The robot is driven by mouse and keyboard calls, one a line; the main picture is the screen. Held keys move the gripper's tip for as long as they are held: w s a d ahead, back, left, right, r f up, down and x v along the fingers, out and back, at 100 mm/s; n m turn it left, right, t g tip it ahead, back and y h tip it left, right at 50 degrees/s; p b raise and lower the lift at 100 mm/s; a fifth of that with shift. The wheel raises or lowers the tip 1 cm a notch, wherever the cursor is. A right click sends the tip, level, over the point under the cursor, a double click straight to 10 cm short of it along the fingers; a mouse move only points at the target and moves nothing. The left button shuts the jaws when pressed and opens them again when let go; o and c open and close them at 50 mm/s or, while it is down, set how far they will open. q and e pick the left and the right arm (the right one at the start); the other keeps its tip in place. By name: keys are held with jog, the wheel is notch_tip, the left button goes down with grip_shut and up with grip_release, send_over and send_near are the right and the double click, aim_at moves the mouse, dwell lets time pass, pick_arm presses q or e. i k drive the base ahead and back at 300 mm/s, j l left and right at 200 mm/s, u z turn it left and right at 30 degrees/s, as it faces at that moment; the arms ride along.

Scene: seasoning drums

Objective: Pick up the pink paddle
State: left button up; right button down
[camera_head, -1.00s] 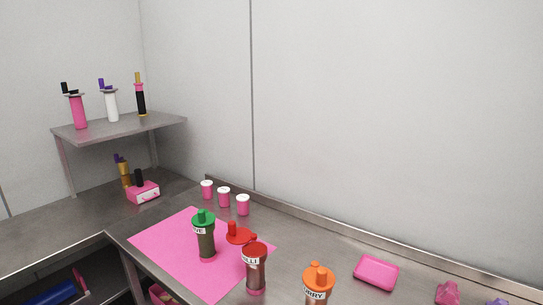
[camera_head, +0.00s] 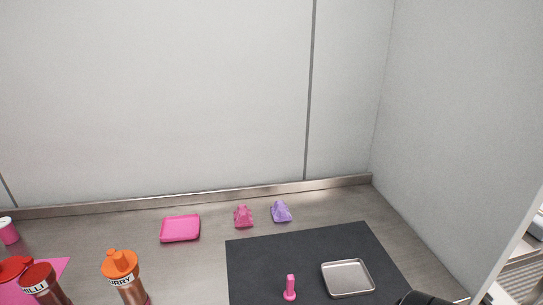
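A small pink object (camera_head: 290,287) with an upright handle and a rounded foot stands on the black mat (camera_head: 258,258) near the bottom of the head view. It is the only handle-like pink thing here, but I cannot tell for sure that it is the paddle. A shallow metal tray (camera_head: 348,278) lies to its right on the same mat. A dark rounded shape shows at the bottom right edge, cut off by the frame; I cannot tell what it is. Neither gripper is recognisable in view.
A pink tray (camera_head: 180,228) lies left of the mat. A pink crumpled piece (camera_head: 243,216) and a purple one (camera_head: 281,211) lie behind it. An orange-capped curry shaker (camera_head: 123,275) and a red-capped shaker (camera_head: 42,283) stand at left. Walls bound the back and right.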

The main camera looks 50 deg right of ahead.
aim_at(290, 294)
jog(key=z, duration=1.6)
jog(key=u, duration=1.8)
jog(key=z, duration=1.3)
jog(key=i+j+z, duration=0.15)
jog(key=i, duration=0.15)
